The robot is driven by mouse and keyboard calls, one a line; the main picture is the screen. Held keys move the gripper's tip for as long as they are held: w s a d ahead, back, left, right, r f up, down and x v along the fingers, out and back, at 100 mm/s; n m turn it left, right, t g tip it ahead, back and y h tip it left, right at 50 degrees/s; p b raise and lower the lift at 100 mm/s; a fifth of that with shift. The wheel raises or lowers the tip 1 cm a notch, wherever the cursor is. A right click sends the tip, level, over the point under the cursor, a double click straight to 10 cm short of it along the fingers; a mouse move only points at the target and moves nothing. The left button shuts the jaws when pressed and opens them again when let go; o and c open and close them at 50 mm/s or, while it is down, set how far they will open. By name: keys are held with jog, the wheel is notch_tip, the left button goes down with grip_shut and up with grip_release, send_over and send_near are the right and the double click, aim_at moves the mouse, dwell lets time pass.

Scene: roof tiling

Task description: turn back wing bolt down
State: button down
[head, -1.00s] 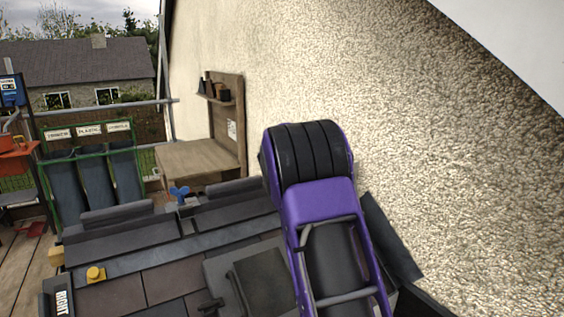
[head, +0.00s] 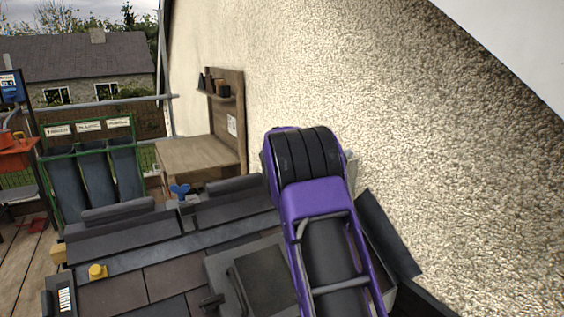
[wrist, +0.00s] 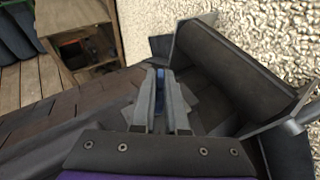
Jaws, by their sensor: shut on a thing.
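My gripper (wrist: 161,76) shows in the wrist view with its two grey fingers close together. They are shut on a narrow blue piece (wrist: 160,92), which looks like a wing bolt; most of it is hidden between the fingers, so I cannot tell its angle. In the head view my purple arm hides the gripper and the held bolt.
A dark rounded tile (wrist: 235,75) lies right of the fingers in a pale metal holder, close to the rough wall (head: 430,150). Dark slates (head: 172,278) cover the roof, with a yellow knob (head: 97,271) at left. A wooden bench (head: 200,155) stands behind.

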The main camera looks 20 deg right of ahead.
jog(key=shift+m+h, duration=0.6)
jog(key=shift+h, duration=0.1)
jog(key=m+g+h, duration=0.3)
jog(key=shift+m, duration=0.4)
jog(key=shift+r+m+g+h, duration=0.1)
jog(key=shift+m+g+h, duration=0.8)
jog(key=shift+g, duration=0.1)
jog(key=shift+r+m+g, duration=0.1)
jog(key=shift+m+g, duration=0.2)
jog(key=shift+r+h, duration=0.2)
jog(key=shift+h, duration=0.1)
jog(key=c, duration=1.1)
grip_release()
jog(key=shift+o, duration=0.8)
jog(key=shift+f, duration=0.25)
jog(key=v, duration=1.7)
jog(key=shift+a+r+b, duration=0.15)
jog(key=shift+r+b, duration=0.2)
